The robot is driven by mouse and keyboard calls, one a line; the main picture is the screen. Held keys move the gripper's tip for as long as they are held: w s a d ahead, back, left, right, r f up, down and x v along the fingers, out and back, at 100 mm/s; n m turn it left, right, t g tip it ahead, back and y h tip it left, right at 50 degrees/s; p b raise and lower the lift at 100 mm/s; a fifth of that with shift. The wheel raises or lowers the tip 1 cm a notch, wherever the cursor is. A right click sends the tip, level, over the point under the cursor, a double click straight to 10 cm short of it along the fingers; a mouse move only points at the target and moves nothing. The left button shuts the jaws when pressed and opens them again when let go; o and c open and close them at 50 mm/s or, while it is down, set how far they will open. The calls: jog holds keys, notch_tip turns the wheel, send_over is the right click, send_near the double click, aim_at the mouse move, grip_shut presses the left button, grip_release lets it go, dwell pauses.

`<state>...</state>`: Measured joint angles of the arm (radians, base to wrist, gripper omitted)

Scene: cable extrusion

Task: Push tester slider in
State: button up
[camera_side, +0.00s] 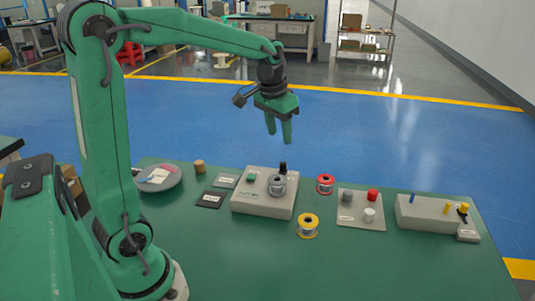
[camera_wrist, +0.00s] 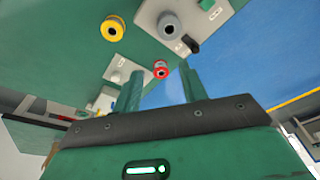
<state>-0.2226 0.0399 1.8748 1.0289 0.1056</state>
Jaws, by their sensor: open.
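My gripper (camera_side: 279,135) is open and empty, with its fingers pointing down in the air above and behind the table. Its two fingers also show in the wrist view (camera_wrist: 161,72). A long light-grey box (camera_side: 425,212), probably the tester, stands at the right of the table. It has a small yellow peg, and a yellow and black part (camera_side: 463,210) that may be the slider stands at its right end. A small labelled block (camera_side: 467,235) is at its front right corner. My gripper is well to the left of this box and touches nothing. How far in the slider sits is too small to tell.
A grey machine box (camera_side: 262,206) carries a grey spool (camera_side: 277,185) and a black knob. A red spool (camera_side: 325,184), a yellow spool (camera_side: 308,225) and a plate (camera_side: 352,222) with red, white and grey cylinders stand between it and the long box. A round tray (camera_side: 150,186) is at left.

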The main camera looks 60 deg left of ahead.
jog(key=w+a+f+g, duration=0.1)
jog(key=w+a+f, duration=0.4)
jog(key=g, duration=0.1)
send_over(283, 163)
jog(key=shift+n, duration=0.4)
notch_tip(283, 163, down, 6)
jog(key=shift+r, duration=0.1)
jog(key=shift+s, duration=0.1)
jog(key=shift+f, duration=3.9)
grip_shut()
